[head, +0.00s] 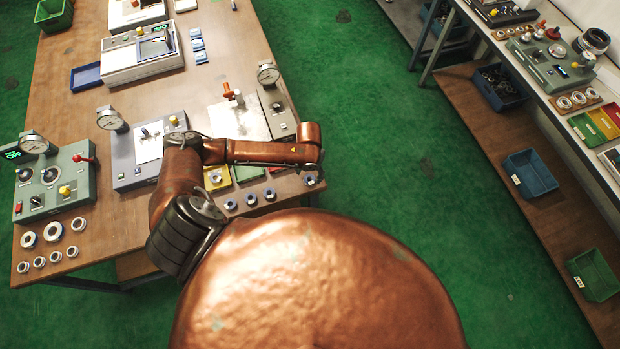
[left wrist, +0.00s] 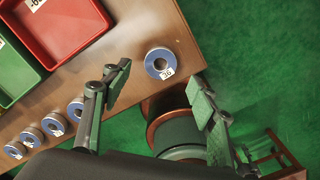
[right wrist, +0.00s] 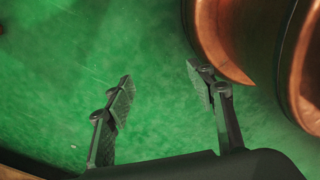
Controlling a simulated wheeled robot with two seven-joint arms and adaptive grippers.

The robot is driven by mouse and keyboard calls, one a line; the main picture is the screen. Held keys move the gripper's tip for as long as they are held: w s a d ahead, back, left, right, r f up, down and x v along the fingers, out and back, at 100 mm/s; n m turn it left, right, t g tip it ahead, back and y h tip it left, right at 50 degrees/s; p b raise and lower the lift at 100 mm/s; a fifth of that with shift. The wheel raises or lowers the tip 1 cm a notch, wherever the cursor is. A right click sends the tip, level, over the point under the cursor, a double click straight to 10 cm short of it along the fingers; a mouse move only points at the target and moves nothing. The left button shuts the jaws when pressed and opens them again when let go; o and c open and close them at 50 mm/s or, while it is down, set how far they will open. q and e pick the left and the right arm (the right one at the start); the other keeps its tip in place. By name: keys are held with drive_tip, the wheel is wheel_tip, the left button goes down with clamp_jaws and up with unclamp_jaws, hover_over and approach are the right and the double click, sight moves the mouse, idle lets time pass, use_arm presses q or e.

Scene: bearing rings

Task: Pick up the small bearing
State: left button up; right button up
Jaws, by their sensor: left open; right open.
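A bearing (left wrist: 161,63) with a blue ring and a small white label lies alone near the table corner in the left wrist view. It also shows in the head view (head: 309,181). Several similar bearings (left wrist: 53,124) sit in a row along the table edge, also seen in the head view (head: 251,199). My left gripper (left wrist: 159,90) is open and empty, with the lone bearing beyond the gap between its fingers. In the head view its fingers are mostly hidden by my wrist. My right gripper (right wrist: 162,90) is open and empty above the green floor.
Red (left wrist: 65,25) and green (left wrist: 12,68) trays lie beside the bearings. White rings (head: 53,231) of two sizes lie at the table's left front. Gauge devices (head: 55,185) crowd the wooden table (head: 120,222). Green floor lies right of the table.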

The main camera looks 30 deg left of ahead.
sight(309, 179)
use_arm(q)
drive_tip(key=f, duration=0.3)
drive_tip(key=shift+w, duration=0.3)
drive_tip(key=shift+s+f, duration=0.1)
drive_tip(key=shift+f, duration=0.5)
drive_tip(key=c, duration=1)
drive_tip(key=shift+r, duration=0.1)
drive_tip(key=c, duration=0.3)
use_arm(e)
drive_tip(key=shift+w+r, duration=0.2)
drive_tip(key=shift+w, duration=0.6)
drive_tip(key=shift+w+r, duration=0.15)
drive_tip(key=shift+w, duration=0.6)
